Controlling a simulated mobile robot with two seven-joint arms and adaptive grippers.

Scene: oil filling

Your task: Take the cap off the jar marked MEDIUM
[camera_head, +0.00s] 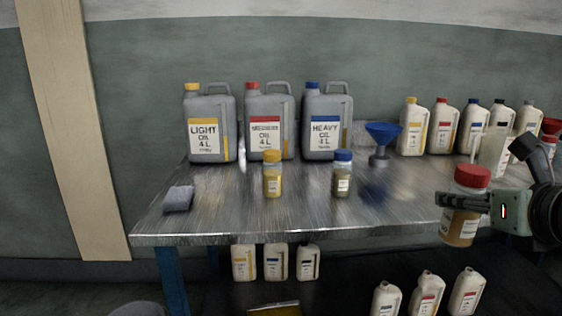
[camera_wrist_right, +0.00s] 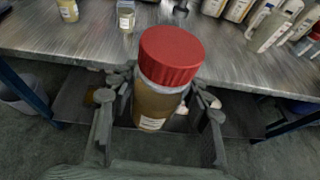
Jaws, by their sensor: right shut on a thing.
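A jar with a red cap (camera_head: 472,176) and brown-yellow contents is held by my right gripper (camera_head: 462,202) at the table's front right. In the right wrist view the red cap (camera_wrist_right: 170,56) sits on the jar body (camera_wrist_right: 155,105), and the fingers of my right gripper (camera_wrist_right: 158,108) are around the body below the cap. The jar looks nearly upright. Its label is too small to read. Two other capped jars stand on the table: one with a yellow cap (camera_head: 272,157) and one with a blue cap (camera_head: 343,156). My left gripper is not in view.
Three large grey cans marked light (camera_head: 222,102), a middle one with a red cap (camera_head: 255,106), and heavy (camera_head: 340,106) stand at the back. A blue funnel (camera_head: 383,133) stands right of them. A grey cloth (camera_head: 178,199) lies left. Several bottles (camera_head: 440,130) stand at right.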

